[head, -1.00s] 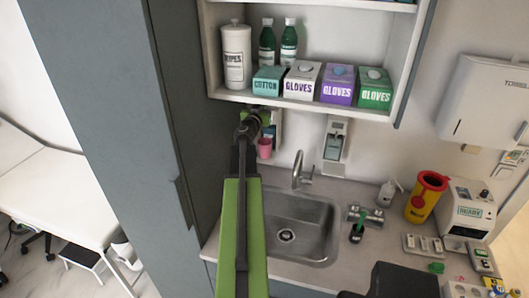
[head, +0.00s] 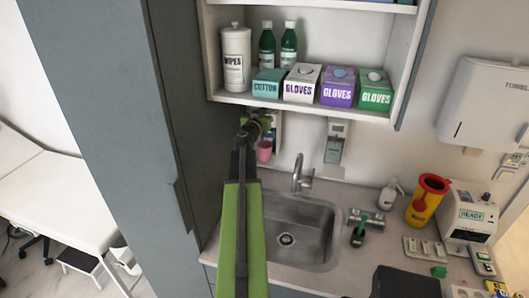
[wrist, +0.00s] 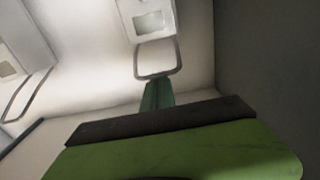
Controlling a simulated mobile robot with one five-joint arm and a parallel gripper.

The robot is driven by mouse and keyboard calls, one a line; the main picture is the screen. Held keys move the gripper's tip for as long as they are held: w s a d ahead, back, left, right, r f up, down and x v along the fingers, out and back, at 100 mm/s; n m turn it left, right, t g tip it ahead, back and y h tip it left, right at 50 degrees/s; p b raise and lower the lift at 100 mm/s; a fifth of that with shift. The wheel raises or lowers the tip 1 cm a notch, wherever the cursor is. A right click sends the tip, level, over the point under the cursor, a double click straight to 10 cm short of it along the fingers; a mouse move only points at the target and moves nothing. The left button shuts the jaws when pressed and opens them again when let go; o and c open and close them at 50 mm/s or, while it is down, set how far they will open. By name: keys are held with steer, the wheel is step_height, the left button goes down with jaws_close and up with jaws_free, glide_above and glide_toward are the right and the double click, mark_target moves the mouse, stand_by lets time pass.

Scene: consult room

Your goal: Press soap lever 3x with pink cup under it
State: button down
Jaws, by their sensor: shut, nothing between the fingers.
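The pink cup (head: 264,151) stands below the end of my arm in the head view, at the wall left of the tap. A wall dispenser (head: 277,128) shows partly behind my gripper (head: 266,121), above the cup. In the wrist view this dispenser (wrist: 148,18) has a looped metal lever (wrist: 157,60) hanging under it. My shut, empty gripper (wrist: 157,96) points at the lower end of that loop. I cannot tell whether it touches the lever. The cup is out of the wrist view.
A second wall dispenser (head: 335,142) hangs further right. The tap (head: 300,175) and sink (head: 286,238) lie below. A shelf (head: 232,96) with boxes and bottles is above my gripper, and a tall grey cabinet (head: 185,130) stands close on the left.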

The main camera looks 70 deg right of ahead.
steer(key=shift+r+p, duration=1.65)
steer(key=shift+r, duration=0.25)
steer(key=shift+f, duration=0.1)
steer(key=shift+f+b, duration=2.3)
steer(key=shift+b, duration=0.2)
steer(key=shift+r, duration=0.15)
step_height(320, 180, up, 4)
steer(key=p, duration=0.5)
steer(key=shift+d+r, duration=0.15)
steer(key=shift+r, duration=0.1)
steer(key=shift+f, duration=0.1)
